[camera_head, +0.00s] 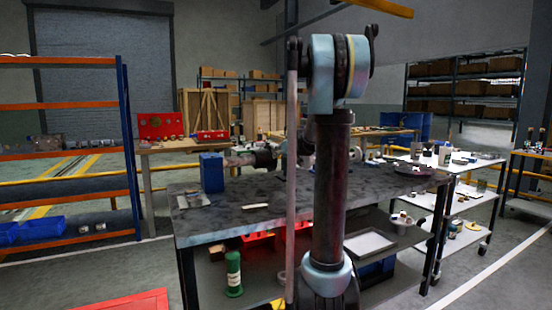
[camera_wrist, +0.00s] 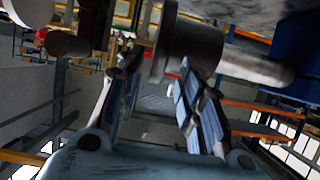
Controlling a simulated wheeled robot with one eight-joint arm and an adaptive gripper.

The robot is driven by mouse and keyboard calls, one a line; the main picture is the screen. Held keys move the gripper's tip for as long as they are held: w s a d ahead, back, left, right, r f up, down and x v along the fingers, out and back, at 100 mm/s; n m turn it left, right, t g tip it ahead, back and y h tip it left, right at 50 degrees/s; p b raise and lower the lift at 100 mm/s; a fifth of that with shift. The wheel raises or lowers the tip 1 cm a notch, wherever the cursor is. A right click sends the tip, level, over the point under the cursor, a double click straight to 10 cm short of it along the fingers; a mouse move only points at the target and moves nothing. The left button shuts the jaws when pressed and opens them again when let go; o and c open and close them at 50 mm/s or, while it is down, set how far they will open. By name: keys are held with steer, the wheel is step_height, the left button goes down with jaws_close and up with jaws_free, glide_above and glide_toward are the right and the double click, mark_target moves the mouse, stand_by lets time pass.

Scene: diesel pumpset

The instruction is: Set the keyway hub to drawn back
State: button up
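The keyway hub (camera_wrist: 195,48) is a grey, thick round collar on a lighter shaft (camera_wrist: 262,70) in the wrist view. The shaft runs right to a blue block (camera_wrist: 301,45). In the head view the hub (camera_head: 265,156) lies level above the bench, right of the blue block (camera_head: 211,173). My gripper (camera_wrist: 156,60) has its two fingers spread apart. The right fingertip overlaps the hub's lower edge in the picture; the left one lies left of it. I cannot tell whether either touches. My arm hides most of the gripper in the head view.
The dark workbench (camera_head: 245,218) has clear top around a small flat pale item (camera_head: 193,200). Red bins (camera_head: 262,245) and a green bottle (camera_head: 234,273) are on its lower shelf. A white cart (camera_head: 450,165) stands at right, an orange rack (camera_head: 70,107) at left.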

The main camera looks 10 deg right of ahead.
mark_target(263, 159)
steer(key=shift+x, duration=2.55)
jaws_close()
